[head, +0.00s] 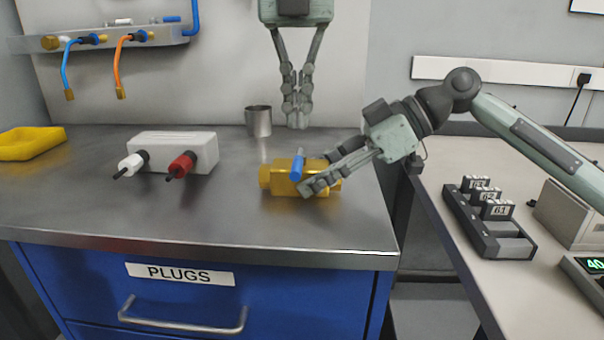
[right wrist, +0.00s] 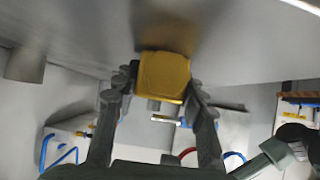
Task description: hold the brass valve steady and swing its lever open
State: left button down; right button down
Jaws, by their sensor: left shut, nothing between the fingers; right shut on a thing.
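The brass valve (head: 279,187) lies on the steel bench top near its front right. Its blue lever (head: 297,166) points up and slightly toward the back. My right gripper (head: 315,180) is shut on the valve's right end, and in the right wrist view the valve's square end (right wrist: 164,74) sits between the two fingers. My left gripper (head: 296,112) is shut and empty, pointing down above the bench, higher than the valve and apart from it. The far side of the valve is hidden.
A metal cup (head: 259,122) stands behind the valve. A white block with white and red plugs (head: 172,152) stands to the left, with a yellow tray (head: 30,143) at far left. A rack of numbered blocks (head: 489,219) is on the right table, across a gap.

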aim_at(298, 155)
pick_arm(q)
jog(key=shift+f, duration=1.05)
jog(key=shift+f, duration=0.3)
dwell(0.6)
jog(key=shift+f, duration=0.75)
jog(key=shift+s+f, duration=0.2)
jog(key=shift+f, duration=0.75)
jog(key=shift+w+f, duration=0.1)
jog(key=shift+f, duration=0.65)
jog(key=shift+w+r, duration=0.1)
jog(key=shift+r, duration=3.15)
